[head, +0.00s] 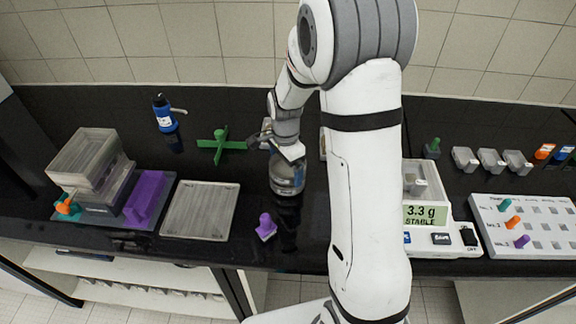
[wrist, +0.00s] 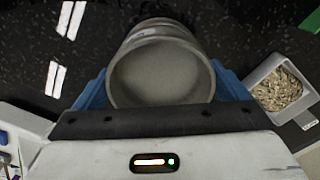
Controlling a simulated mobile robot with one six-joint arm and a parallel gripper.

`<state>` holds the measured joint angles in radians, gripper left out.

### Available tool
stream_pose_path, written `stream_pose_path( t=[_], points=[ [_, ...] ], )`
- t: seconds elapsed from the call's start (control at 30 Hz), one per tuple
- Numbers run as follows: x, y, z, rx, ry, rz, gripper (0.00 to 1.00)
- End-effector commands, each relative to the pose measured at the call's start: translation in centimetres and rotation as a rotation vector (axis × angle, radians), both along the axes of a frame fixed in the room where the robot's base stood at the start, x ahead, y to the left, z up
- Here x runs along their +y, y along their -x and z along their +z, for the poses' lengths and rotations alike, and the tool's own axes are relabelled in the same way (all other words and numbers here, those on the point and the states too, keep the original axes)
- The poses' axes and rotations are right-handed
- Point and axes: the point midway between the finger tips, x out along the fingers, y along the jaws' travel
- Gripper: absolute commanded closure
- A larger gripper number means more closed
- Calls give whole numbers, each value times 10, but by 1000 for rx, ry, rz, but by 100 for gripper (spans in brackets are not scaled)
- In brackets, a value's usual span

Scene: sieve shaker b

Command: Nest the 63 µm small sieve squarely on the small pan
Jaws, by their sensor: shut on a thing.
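My gripper (head: 287,152) is shut on a round, glassy jar (head: 287,178), which is upright at the middle of the black counter. In the wrist view the jar (wrist: 160,72) sits between the blue fingers, its pale round end facing the camera. I cannot tell whether it touches the counter. A stack of grey, square-sided frames (head: 85,158) stands at the left on a dark base beside a purple block. I cannot read any sieve size, so which piece is the 63 µm small sieve or the small pan is unclear.
A square tray of pale grains (wrist: 280,88) lies near the jar. A green cross (head: 220,145), blue bottle (head: 163,113), grey plate (head: 199,210) and purple knobbed piece (head: 266,228) are left of my arm. A scale (head: 425,213) reading 3.3 g and a pegboard (head: 525,225) are right.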

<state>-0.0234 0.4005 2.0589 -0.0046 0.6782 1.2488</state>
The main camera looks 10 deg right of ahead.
Motion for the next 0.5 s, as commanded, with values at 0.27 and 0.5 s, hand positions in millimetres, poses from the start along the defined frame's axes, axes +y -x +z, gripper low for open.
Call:
stream_pose_path(
  t=[0.27, 0.5],
  points=[
    [0, 0, 0, 0, 0, 0, 33],
    [0, 0, -4, 0, 0, 1, 33]
  ],
)
